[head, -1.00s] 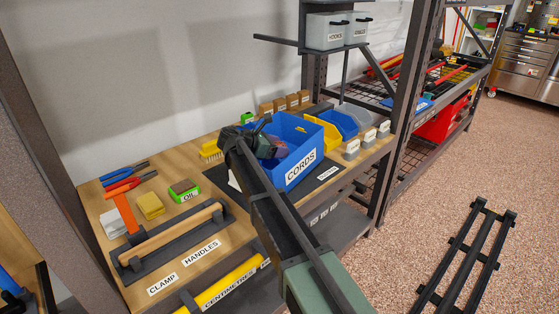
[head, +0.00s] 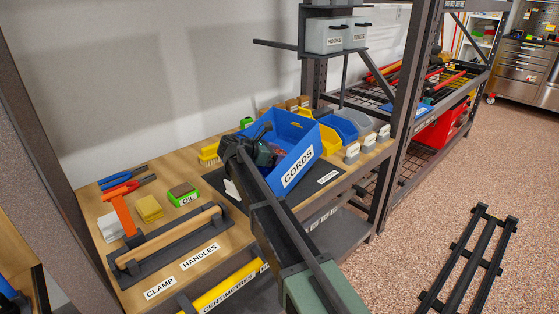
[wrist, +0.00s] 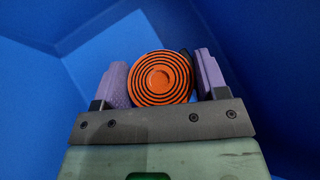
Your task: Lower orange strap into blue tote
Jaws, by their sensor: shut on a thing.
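The orange strap (wrist: 160,78) is a round coil with dark spiral lines, seen face-on in the wrist view. My gripper (wrist: 158,82) is shut on it, with a purple pad on each side. Blue walls of the tote (wrist: 245,40) surround the gripper in that view. In the head view the blue tote (head: 298,167), labelled CORDS, sits slanted on the bench shelf. My gripper (head: 264,150) reaches into its open top from the left. The strap cannot be made out in the head view, and its gap to the tote floor cannot be told.
Yellow and blue bins (head: 342,126) stand close behind the tote at right. A yellow brush (head: 209,153) lies to its left. A handle tray (head: 170,240), sponge (head: 149,208) and pliers (head: 122,177) occupy the left of the bench. Grey bins (head: 323,36) hang above.

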